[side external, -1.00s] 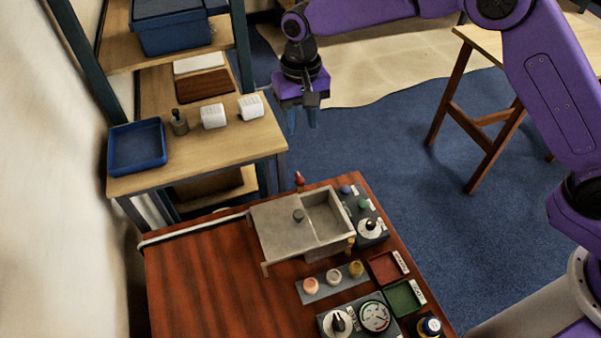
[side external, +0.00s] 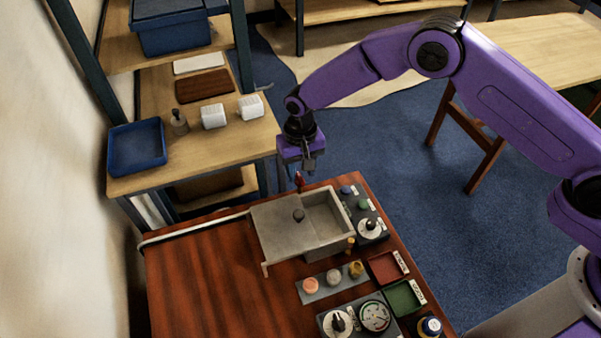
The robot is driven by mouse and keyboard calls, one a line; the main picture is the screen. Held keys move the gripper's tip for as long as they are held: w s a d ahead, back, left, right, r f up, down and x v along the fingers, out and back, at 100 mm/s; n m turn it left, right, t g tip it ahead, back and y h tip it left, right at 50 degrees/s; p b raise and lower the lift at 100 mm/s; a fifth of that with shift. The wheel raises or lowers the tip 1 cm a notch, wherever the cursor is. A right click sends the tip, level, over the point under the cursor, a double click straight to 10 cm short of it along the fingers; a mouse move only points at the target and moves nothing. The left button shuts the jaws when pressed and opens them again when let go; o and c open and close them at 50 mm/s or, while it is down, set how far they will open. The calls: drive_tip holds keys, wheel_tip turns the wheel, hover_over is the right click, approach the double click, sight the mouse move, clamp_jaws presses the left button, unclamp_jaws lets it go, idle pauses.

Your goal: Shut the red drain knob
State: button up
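The red drain knob (side external: 300,181) stands upright at the back left edge of the grey manifold basin (side external: 283,229). My gripper (side external: 300,172) is directly above the knob, pointing down. Its two fingertips are apart, one to each side of the knob's top as seen from here. I cannot tell whether either finger touches the knob. The basin has a partly covering lid with a dark round knob (side external: 298,215) on it, and an open compartment at its right.
A brass tap (side external: 350,244) is at the basin's front right. A control panel with a dial (side external: 370,228) stands right of the basin. Red (side external: 387,267) and green (side external: 404,298) trays lie in front. A shelf with a blue tray (side external: 137,147) is at left. The wooden tabletop (side external: 205,290) is clear at front left.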

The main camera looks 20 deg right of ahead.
sight(300, 187)
drive_tip(key=shift+f, duration=1.1)
clamp_jaws()
